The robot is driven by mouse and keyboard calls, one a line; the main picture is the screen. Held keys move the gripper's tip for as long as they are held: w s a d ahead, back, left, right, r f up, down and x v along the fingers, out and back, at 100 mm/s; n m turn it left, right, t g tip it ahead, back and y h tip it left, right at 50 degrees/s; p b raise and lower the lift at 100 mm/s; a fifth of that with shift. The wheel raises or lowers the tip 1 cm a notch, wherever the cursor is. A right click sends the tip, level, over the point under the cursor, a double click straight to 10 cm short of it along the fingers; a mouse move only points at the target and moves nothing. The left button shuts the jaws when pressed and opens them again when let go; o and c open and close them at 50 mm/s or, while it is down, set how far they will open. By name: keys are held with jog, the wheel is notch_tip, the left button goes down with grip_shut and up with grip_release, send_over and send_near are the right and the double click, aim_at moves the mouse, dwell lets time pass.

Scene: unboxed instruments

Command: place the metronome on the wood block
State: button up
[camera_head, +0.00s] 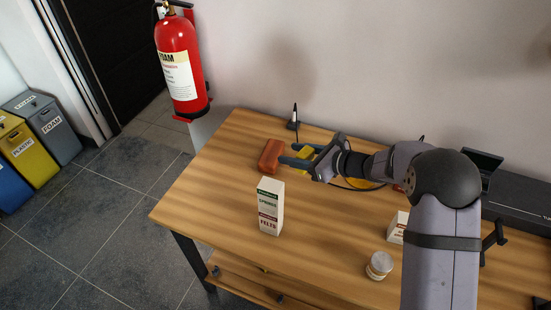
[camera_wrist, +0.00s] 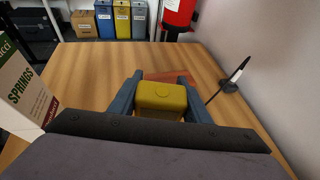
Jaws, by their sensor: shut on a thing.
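The metronome (camera_head: 305,152) looks like a small yellow block with rounded edges. My gripper (camera_head: 292,154) is shut on it, with one blue finger on each side. In the wrist view the metronome (camera_wrist: 162,97) sits between the two fingers of my gripper (camera_wrist: 160,80). The wood block (camera_head: 271,156) is reddish brown and lies on the table just left of the fingertips. In the wrist view the wood block (camera_wrist: 165,76) shows just beyond the metronome, partly hidden by it and the fingers. I cannot tell how high the metronome is above the table.
A white box (camera_head: 270,207) stands upright on the wooden table (camera_head: 200,190), in front of my gripper. A pen in a stand (camera_head: 294,120) is behind the block. A jar (camera_head: 379,265) and a smaller box (camera_head: 397,228) stand at the right. The table's left end is clear.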

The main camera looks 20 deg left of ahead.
jog(key=r+b, duration=0.1)
jog(key=b, duration=0.1)
send_over(272, 156)
jog(key=s+d, duration=0.2)
jog(key=d, duration=0.1)
jog(key=w+a+r+m+t+b, duration=0.1)
jog(key=w+a+r+t+b, duration=0.1)
jog(key=a+r, duration=0.35)
jog(key=shift+m+h, duration=0.3)
jog(key=shift+w+a+f+b, duration=0.15)
jog(key=shift+a+f, duration=0.15)
jog(key=shift+f, duration=1.55)
jog(key=shift+s+a+f+b, duration=0.1)
jog(key=shift+a+f+b, duration=0.15)
jog(key=shift+f, duration=1.65)
jog(key=shift+w+a+f+b, duration=0.1)
jog(key=shift+a+f, duration=0.25)
jog(key=shift+f, duration=1.5)
jog(key=shift+f, duration=0.1)
jog(key=shift+f, duration=0.1)
jog(key=o, duration=1.1)
